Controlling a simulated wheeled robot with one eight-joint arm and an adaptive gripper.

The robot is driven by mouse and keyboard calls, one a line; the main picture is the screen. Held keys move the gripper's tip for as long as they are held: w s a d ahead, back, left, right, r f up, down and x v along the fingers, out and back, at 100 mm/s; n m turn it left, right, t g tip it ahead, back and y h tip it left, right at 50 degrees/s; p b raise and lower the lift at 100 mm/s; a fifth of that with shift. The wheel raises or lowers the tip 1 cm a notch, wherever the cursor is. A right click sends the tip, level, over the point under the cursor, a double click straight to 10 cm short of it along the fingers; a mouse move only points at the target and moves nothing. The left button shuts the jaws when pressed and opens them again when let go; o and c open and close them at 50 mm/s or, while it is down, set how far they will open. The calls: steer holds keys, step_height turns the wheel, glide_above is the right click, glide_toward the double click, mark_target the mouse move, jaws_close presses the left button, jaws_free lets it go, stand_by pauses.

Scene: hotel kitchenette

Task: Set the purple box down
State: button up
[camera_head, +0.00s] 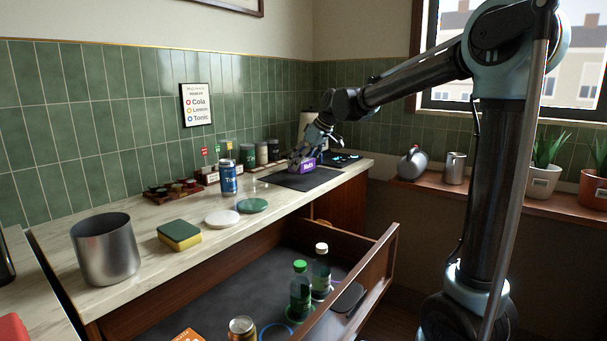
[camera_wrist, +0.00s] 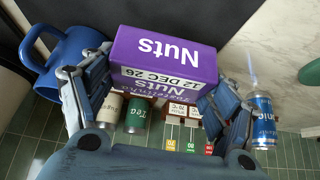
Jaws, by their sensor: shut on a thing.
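The purple box (camera_head: 308,166), labelled Nuts, is at the far end of the counter, over or on the dark mat (camera_head: 295,182). I cannot tell whether its underside touches the mat. My gripper (camera_head: 305,157) is shut on it from above. In the wrist view the box (camera_wrist: 165,52) lies between the two fingers of my gripper (camera_wrist: 158,88), with its purple face and its white date label showing. A blue mug (camera_wrist: 62,55) is close beside the left finger.
A blue Tonic can (camera_head: 228,179) stands left of the mat, and it also shows in the wrist view (camera_wrist: 262,120). Jars (camera_head: 248,156) line the wall behind. An open drawer (camera_head: 345,275) with bottles juts out in front. A steel pot (camera_head: 106,250) and a sponge (camera_head: 179,235) are nearer.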

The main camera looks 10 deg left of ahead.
mark_target(302, 171)
steer(key=shift+s+f, duration=0.1)
steer(key=shift+f, duration=1.95)
steer(key=o, duration=1.1)
steer(key=shift+o, duration=0.2)
steer(key=v, duration=1.2)
